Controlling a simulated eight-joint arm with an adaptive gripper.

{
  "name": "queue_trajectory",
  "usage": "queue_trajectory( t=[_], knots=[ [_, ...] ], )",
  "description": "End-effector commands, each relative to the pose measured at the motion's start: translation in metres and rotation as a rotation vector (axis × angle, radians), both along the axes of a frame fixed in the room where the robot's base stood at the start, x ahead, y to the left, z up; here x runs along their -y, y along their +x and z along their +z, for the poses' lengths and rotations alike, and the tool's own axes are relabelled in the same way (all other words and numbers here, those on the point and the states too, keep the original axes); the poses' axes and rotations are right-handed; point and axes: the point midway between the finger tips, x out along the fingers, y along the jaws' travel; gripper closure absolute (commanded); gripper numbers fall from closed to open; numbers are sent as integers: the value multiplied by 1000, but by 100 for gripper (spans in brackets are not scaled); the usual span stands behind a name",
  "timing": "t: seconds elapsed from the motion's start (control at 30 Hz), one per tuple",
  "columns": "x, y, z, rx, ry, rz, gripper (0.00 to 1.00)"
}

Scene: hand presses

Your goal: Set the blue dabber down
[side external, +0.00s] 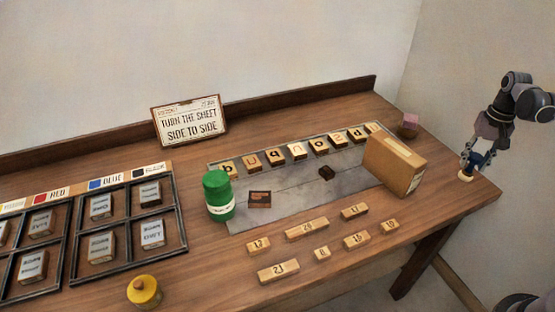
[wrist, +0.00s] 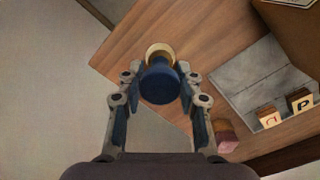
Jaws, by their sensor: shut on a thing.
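The blue dabber (wrist: 160,80) has a dark blue body and a pale, cream-coloured end. My gripper (wrist: 158,88) is shut on its blue body. In the side external view, my gripper (side external: 474,157) is at the right end of the wooden table, with the dabber's pale end (side external: 465,176) below its fingers. The dabber is by the table's right edge; I cannot tell whether it touches the top. In the wrist view, the table edge runs diagonally past it, with floor to the left.
A cardboard box (side external: 395,164) and a small pink-topped block (side external: 410,125) stand nearby. A grey plate (side external: 290,190) bears letter blocks. A green bottle (side external: 219,195), a yellow pot (side external: 144,291), number blocks (side external: 306,228) and a divided tray (side external: 73,245) are further left.

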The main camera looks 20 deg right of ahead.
Motion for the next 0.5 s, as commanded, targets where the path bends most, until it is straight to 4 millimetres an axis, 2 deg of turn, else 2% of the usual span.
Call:
queue_trajectory(
  t=[0.3,0.5],
  knots=[
    [0,0,-36,2,1,1,100],
    [0,0,-39,2,1,1,100]
  ],
)
